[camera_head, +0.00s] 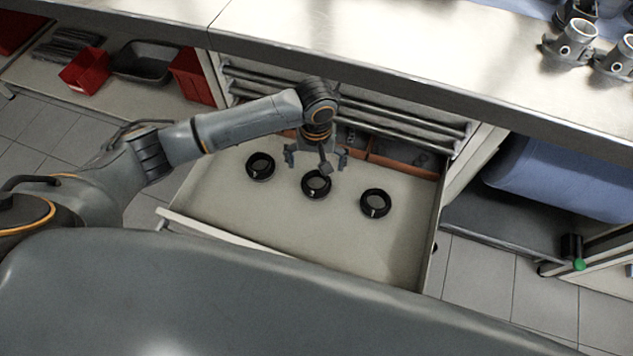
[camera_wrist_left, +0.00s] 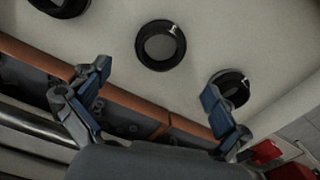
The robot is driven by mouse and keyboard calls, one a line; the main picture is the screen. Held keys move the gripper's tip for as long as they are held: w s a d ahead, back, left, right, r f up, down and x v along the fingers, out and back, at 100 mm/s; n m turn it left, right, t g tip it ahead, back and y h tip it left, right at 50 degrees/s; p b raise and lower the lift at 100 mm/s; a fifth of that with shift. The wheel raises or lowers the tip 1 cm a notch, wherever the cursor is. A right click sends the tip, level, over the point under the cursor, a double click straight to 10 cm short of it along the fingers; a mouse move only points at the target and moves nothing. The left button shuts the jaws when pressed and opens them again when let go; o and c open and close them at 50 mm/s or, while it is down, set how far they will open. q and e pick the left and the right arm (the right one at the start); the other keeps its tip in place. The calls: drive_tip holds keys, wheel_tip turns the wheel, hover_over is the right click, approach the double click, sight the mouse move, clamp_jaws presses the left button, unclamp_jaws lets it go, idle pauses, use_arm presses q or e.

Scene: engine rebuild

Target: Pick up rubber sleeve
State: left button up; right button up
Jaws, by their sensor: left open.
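Three black rubber sleeves lie in a row on the pale floor of the open drawer (camera_head: 300,232): a left one (camera_head: 260,178), a middle one (camera_head: 317,196) and a right one (camera_head: 376,214). My left gripper (camera_head: 316,158) is open and empty, above the drawer just behind the middle sleeve. In the left wrist view, the middle sleeve (camera_wrist_left: 142,50) lies beyond the open fingers (camera_wrist_left: 157,82). One finger partly covers the left sleeve (camera_wrist_left: 243,93) there, and the right sleeve (camera_wrist_left: 64,12) is cut by the top edge. My right gripper is not seen.
Orange-brown dividers (camera_head: 400,161) close off compartments with dark parts at the drawer's back. The workbench top (camera_head: 380,40) overhangs behind, with metal parts (camera_head: 572,45) at its right. Red bins (camera_head: 190,78) and a dark tray (camera_head: 147,62) stand on the left shelf.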

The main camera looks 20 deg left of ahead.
sight(316, 187)
use_arm(q)
drive_tip(key=f, duration=0.7)
drive_tip(key=shift+s+d+f+b, duration=0.1)
drive_tip(key=shift+s+f+b, duration=0.05)
drive_tip(key=shift+s+b, duration=0.15)
drive_tip(key=c, duration=1.2)
